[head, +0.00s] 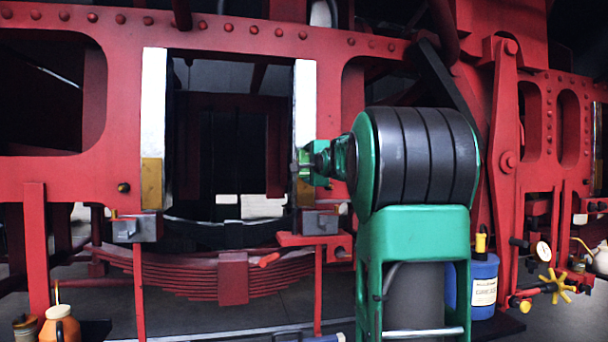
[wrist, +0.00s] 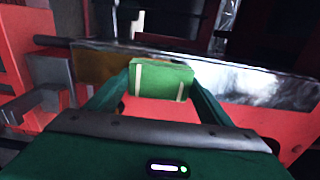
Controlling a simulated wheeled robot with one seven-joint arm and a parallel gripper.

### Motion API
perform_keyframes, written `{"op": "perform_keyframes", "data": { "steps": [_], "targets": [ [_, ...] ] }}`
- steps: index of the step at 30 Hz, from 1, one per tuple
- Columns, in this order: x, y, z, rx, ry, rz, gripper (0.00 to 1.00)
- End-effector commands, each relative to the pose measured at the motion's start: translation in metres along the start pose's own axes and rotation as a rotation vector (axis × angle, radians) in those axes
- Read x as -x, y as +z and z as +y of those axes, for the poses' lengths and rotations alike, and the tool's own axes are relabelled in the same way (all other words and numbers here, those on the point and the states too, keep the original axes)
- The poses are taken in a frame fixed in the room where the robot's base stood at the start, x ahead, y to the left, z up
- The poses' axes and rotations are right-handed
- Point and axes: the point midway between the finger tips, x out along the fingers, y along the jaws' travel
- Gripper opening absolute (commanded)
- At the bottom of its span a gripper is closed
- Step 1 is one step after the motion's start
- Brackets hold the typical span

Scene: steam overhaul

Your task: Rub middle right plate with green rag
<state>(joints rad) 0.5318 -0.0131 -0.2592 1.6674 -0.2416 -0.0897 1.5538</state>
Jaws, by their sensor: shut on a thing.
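The middle right plate (head: 305,105) is an upright strip on the red frame, bright silver above and brass-coloured below. In the wrist view the plate (wrist: 255,87) lies across the picture, brass at left and shiny silver at right. My gripper (head: 304,163) is at its lower part, near the change from silver to brass. The wrist view shows both fingers shut on a folded green rag (wrist: 160,78). The rag lies against or just in front of the plate; I cannot tell if they touch. The rag is hard to make out from the head, against my green gripper.
A matching left plate (head: 153,110) stands across the dark opening. A grey block (head: 320,223) sits below the right plate. A leaf spring (head: 210,275) hangs under the frame. A blue container (head: 484,285) and a yellow valve wheel (head: 556,286) are at right, an orange can (head: 60,325) at lower left.

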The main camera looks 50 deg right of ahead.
Motion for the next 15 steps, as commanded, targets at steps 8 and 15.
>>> {"op": "perform_keyframes", "data": {
  "steps": [8, 15],
  "targets": [
    [-0.0008, 0.0010, -0.0135, 0.001, -0.006, -0.001, 0.56],
    [0.0009, 0.0008, -0.0081, 0.000, -0.003, -0.001, 0.56]
  ]
}}
